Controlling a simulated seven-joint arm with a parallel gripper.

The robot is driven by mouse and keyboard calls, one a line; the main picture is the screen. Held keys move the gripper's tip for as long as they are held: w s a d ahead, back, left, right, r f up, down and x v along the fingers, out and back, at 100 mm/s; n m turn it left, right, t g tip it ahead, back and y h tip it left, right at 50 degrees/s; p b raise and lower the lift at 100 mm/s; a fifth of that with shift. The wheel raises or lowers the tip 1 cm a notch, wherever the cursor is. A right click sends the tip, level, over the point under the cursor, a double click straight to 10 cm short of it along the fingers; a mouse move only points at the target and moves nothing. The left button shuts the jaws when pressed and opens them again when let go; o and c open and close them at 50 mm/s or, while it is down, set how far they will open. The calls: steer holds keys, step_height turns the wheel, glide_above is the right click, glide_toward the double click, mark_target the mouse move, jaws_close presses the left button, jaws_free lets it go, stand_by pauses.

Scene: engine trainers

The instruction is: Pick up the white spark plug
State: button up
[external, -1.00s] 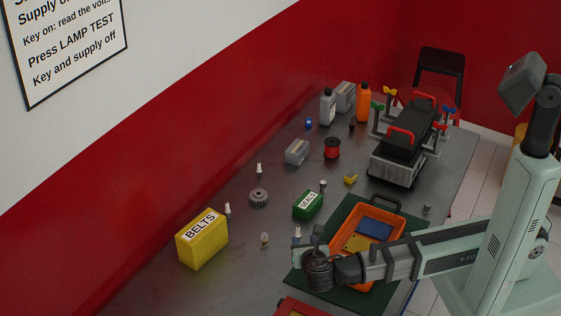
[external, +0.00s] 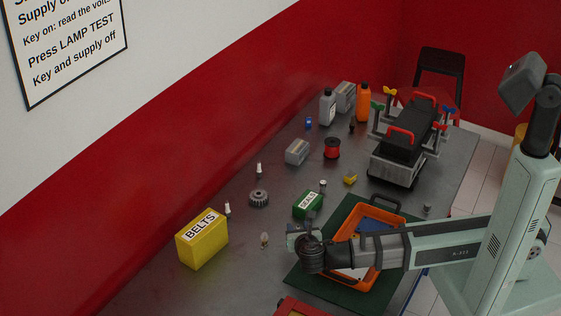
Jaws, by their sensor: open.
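My gripper (external: 297,237) is over the left edge of the dark green mat, seen from behind, and its fingers are mostly hidden by the wrist. It is open. Small upright white pieces that look like spark plugs stand on the grey table: one (external: 228,209) beside the yellow BELTS box and one (external: 259,169) behind the gear. A smaller pale piece (external: 264,239), possibly a bulb, stands left of my gripper. Another white-topped piece, seen earlier beside my gripper, is now hidden behind it. I cannot tell which is the task's spark plug.
The yellow BELTS box (external: 202,240), green SEALS box (external: 308,204) and gear (external: 259,198) stand nearby. An orange tray (external: 335,236) lies on the green mat (external: 330,299) under my arm. The engine trainer (external: 404,150) and bottles are farther back.

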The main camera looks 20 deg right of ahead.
mark_target(298, 227)
steer(key=shift+x, duration=1.9)
steer(key=shift+c, duration=0.4)
jaws_close()
